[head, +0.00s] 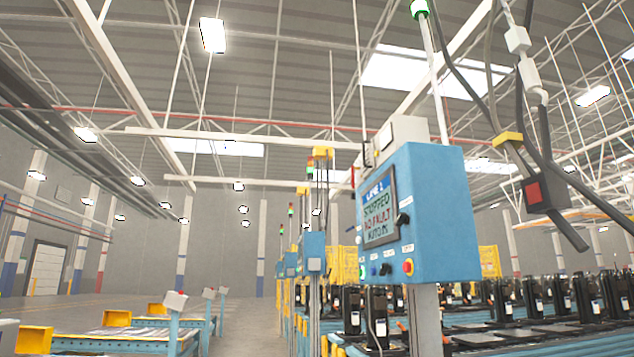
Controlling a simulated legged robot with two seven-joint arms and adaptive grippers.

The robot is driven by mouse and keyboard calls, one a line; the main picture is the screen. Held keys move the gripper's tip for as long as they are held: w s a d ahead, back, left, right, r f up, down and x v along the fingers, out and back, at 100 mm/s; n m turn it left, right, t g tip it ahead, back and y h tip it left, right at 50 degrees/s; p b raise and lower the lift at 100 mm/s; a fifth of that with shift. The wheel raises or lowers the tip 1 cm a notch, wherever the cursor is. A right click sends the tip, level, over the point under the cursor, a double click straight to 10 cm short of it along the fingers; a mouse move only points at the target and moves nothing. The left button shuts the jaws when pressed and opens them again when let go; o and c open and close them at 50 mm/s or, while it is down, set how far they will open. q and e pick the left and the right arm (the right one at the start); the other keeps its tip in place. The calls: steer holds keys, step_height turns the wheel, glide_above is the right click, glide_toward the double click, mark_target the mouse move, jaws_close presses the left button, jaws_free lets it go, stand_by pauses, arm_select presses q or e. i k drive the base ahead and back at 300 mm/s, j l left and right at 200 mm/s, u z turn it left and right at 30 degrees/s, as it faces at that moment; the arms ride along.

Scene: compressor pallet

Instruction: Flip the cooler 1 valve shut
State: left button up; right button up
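I cannot make out a cooler 1 valve in the head view. A blue control box (418,215) stands on a grey post near the middle right. Its screen (379,208) reads line 2, stopped, no fault, and a last line that looks like auto. A black switch (402,219) and a red button on yellow (408,267) are on its faces. Neither of my grippers shows in the view.
A dark box with a red square (534,192) hangs from black cables at upper right. Several black units (376,318) stand in rows behind the control box. Blue conveyors (180,322) with yellow parts are at lower left. Open floor (245,335) lies between them.

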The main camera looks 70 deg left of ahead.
mark_target(353, 168)
steer(key=j+u, duration=0.25)
steer(key=i+j+u, duration=0.2)
steer(key=j, duration=0.25)
steer(key=j+u, duration=0.25)
steer(key=i+j+u, duration=0.2)
steer(key=j, duration=0.2)
